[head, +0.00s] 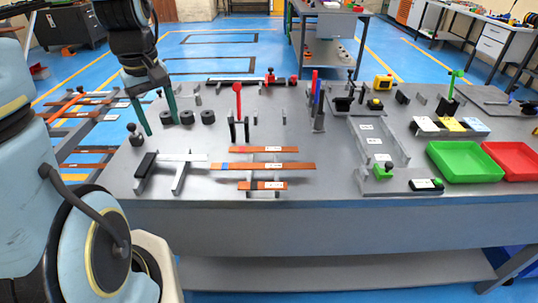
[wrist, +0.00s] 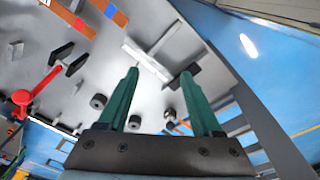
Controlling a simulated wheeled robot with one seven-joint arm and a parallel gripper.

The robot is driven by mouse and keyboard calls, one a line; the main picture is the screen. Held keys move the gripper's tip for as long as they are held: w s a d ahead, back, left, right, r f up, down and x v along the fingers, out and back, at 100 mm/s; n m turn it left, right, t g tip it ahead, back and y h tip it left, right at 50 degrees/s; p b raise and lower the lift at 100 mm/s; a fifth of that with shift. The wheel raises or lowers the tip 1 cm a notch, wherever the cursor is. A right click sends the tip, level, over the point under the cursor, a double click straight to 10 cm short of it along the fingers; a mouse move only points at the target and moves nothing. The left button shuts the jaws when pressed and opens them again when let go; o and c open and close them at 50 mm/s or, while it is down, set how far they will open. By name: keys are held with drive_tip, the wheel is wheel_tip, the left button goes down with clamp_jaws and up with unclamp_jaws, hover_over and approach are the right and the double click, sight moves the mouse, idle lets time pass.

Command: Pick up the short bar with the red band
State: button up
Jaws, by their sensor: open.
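The short copper bar with the red band (head: 257,149) lies at the back of three copper bars on the table, a white label on its right part. It also shows at the upper left of the wrist view (wrist: 68,16), its band near one end. My gripper (head: 161,127) is open and empty, with green fingers pointing down over the table's left part. It is left of the bar and clearly apart from it. In the wrist view my gripper (wrist: 160,73) has nothing between its fingers.
A longer blue-banded bar (head: 262,166) and another short bar (head: 262,186) lie in front. A red-handled lever (head: 238,100) stands behind. Black round pieces (head: 187,117) stand near my gripper. A green tray (head: 465,161) and red tray (head: 513,160) are at right.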

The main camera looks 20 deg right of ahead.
drive_tip(key=w+d+f+n+b, duration=0.25)
drive_tip(key=d+n, duration=0.25)
drive_tip(key=d, duration=0.8)
drive_tip(key=n+g+b, duration=0.1)
drive_tip(key=n+b, duration=0.2)
drive_tip(key=n, duration=0.3)
approach(278, 149)
drive_tip(key=shift+d+f+p, duration=0.2)
drive_tip(key=shift+f+p, duration=0.2)
drive_tip(key=shift+f, duration=0.6)
drive_tip(key=shift+w+f+p, duration=0.15)
drive_tip(key=shift+f+p, duration=0.9)
drive_tip(key=shift+f, duration=1.65)
clamp_jaws()
